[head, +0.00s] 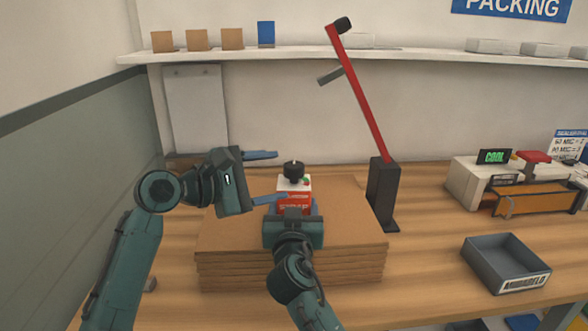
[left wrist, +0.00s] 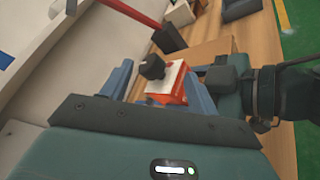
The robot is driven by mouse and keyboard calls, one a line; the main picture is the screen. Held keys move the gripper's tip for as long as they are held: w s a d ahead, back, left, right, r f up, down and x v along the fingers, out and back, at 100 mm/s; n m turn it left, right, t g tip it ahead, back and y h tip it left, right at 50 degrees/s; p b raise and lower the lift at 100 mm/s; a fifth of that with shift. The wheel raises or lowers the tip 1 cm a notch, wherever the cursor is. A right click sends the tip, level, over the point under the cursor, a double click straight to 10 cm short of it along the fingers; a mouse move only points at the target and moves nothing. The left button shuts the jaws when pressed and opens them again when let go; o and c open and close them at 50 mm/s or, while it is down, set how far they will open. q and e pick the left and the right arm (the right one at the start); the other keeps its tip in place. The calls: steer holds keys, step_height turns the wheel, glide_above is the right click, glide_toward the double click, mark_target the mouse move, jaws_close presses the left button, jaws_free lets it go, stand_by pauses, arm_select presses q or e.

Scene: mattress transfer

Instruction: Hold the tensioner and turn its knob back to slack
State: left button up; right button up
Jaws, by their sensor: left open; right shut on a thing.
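The tensioner (head: 294,196) is a red and white box with a black knob (head: 293,170) on top. It is at the top of a stack of brown cardboard sheets (head: 230,232). My right gripper (head: 294,207) is shut on the tensioner's red body from the near side. My left gripper (head: 265,178) is open, to the left of the tensioner, with its blue fingers pointing right, one farther and one nearer than the knob. In the left wrist view the knob (left wrist: 152,67) and the red body (left wrist: 172,84) show between the open left fingers (left wrist: 157,85). The knob does not look gripped.
A black stand with a red lever arm (head: 362,105) rises right of the stack. A white sealing machine (head: 480,182) and a grey tray (head: 506,264) are farther right. A shelf (head: 290,55) with small boxes runs along the back wall. The table between stand and machine is clear.

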mark_target(286, 173)
arm_select(q)
steer(key=s+a+f+n+t, duration=0.15)
steer(key=a+n, duration=0.25)
steer(key=n, duration=0.7)
steer(key=shift+n+t+h, duration=0.3)
steer(key=shift+t+h, duration=0.1)
steer(key=shift+t, duration=0.05)
steer(key=x, duration=1.1)
steer(key=shift+w+d+f, duration=0.1)
steer(key=shift+w+d, duration=0.05)
steer(key=shift+w, duration=0.2)
steer(key=shift+c, duration=0.2)
steer(key=c, duration=0.9)
